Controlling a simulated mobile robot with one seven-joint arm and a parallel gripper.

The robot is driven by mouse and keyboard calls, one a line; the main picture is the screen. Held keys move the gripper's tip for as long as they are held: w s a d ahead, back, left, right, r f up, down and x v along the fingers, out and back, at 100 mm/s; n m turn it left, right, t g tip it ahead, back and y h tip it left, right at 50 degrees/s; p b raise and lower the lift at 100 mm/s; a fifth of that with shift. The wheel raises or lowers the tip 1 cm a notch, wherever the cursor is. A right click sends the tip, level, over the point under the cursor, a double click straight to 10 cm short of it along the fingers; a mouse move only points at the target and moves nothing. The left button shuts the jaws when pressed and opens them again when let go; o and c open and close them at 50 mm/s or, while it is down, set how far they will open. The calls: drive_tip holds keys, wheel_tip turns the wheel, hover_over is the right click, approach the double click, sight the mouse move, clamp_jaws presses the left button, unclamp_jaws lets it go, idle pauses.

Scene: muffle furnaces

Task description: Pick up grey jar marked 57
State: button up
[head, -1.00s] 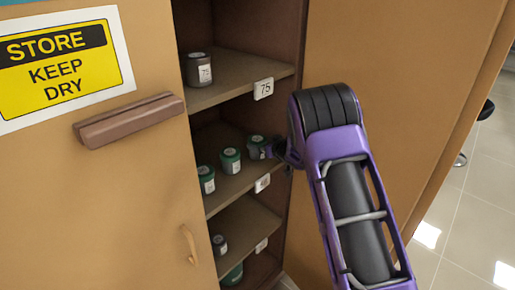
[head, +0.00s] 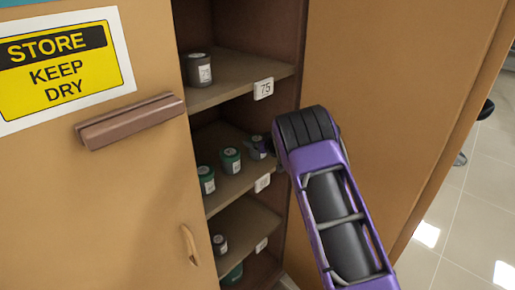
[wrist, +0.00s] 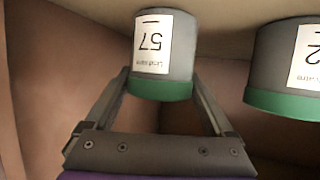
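The jar marked 57 (wrist: 163,62) has a grey body, a green lid and a white label. It appears upside down in the wrist view. In the head view this jar (head: 255,147) stands on the middle shelf, at its right end, partly hidden by my gripper (head: 271,148). In the wrist view my gripper (wrist: 160,80) has its fingers wide apart, one on each side of the jar near the lid. The fingertips are very close to the jar; I cannot tell whether they touch it.
Another grey jar with a green lid (wrist: 285,70) is close beside it. Two jars (head: 231,161) (head: 206,180) stand left on the middle shelf. A dark jar (head: 199,70) is on the shelf above, marked 75. The open cabinet door (head: 390,90) is close to my arm.

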drive_tip(key=c, duration=0.7)
drive_tip(key=shift+c, duration=0.3)
drive_tip(key=shift+r, duration=0.15)
